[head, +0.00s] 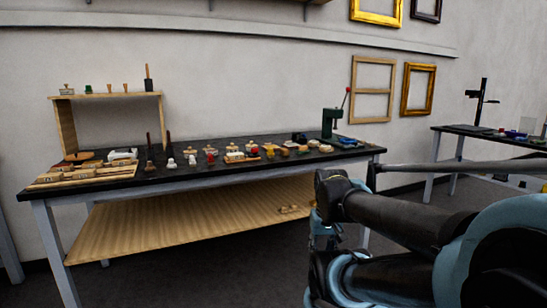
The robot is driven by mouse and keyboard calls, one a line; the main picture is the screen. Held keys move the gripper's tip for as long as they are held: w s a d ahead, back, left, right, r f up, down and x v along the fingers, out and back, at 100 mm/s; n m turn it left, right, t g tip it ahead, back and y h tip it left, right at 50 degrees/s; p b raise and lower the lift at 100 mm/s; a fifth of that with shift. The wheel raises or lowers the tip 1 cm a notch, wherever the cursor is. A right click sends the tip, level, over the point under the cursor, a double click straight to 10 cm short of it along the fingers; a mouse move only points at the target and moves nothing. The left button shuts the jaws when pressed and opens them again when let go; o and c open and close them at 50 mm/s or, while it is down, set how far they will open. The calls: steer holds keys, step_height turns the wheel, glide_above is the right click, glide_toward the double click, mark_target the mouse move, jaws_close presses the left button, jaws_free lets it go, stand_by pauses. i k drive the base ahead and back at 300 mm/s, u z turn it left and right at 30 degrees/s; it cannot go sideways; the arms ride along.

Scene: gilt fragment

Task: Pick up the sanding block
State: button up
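I cannot single out the sanding block with certainty. Many small, block-like and knobbed items (240,156) lie across the dark-topped workbench (210,172), too small to tell apart. My arm fills the lower right of the head view, in front of the bench's right end. Its far part is folded near the bench's front right corner, apart from the small items as far as I can see. My gripper's fingers cannot be made out there, so their opening is unclear.
A small wooden stand (110,95) with tools on top rises at the bench's left. A green press-like tool (328,122) stands toward the right end. A second table (500,140) is at the far right. Frames hang on the wall. Dark floor before the bench is clear.

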mark_target(285, 152)
steer(key=u, duration=0.1)
steer(key=i, duration=1)
steer(key=z, duration=0.05)
